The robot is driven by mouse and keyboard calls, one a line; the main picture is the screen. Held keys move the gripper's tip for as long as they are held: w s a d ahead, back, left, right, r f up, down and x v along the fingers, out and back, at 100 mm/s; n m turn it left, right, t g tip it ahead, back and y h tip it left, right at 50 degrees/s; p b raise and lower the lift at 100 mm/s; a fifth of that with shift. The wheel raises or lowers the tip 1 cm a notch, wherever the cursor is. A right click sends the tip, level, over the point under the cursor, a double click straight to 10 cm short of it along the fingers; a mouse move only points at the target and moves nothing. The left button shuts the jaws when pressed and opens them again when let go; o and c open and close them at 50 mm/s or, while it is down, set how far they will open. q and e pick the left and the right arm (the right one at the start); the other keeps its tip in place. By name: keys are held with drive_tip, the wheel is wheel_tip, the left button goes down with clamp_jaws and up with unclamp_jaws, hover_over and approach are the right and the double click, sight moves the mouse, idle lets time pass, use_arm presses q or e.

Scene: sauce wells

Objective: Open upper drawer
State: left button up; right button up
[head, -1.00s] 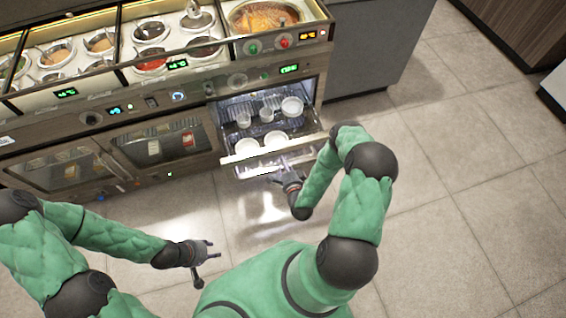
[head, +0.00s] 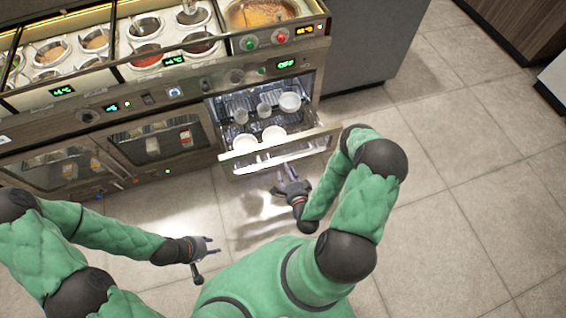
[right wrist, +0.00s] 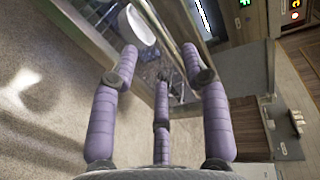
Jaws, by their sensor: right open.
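The drawer (head: 310,146) under the right end of the counter is pulled out, its front standing clear of the cabinet. White bowls (head: 273,134) show just behind its front, and cups (head: 264,111) stand farther back inside. I cannot tell clearly whether a second drawer lies below. My right gripper (head: 288,180) is open and empty, just below and in front of the drawer front. In the right wrist view its spread purple fingers (right wrist: 160,62) point toward the drawer, with a white bowl (right wrist: 136,24) beyond. My left gripper (head: 207,248) is open and empty, low over the floor.
The counter holds sauce wells (head: 147,27) and a pan of orange-brown food (head: 262,13). Two glass-fronted doors (head: 160,143) are shut to the left of the drawer. A grey cabinet (head: 365,45) stands to the right. The tiled floor (head: 450,180) at right is clear.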

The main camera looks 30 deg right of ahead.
drive_tip(key=v, duration=0.4)
drive_tip(key=shift+s+a, duration=0.1)
drive_tip(key=shift+s, duration=0.25)
drive_tip(key=w+a+f+n+g+y+p, duration=0.1)
drive_tip(key=w+a+f+n+g+y, duration=0.2)
drive_tip(key=a+n+g+y, duration=0.55)
drive_tip(key=s+a+r+n+g, duration=0.6)
drive_tip(key=s+a+n, duration=0.2)
drive_tip(key=s+n, duration=0.1)
drive_tip(key=shift+s+a+n+h+p, duration=0.3)
drive_tip(key=shift+s+a+n+h, duration=0.05)
drive_tip(key=shift+n, duration=0.1)
idle(0.6)
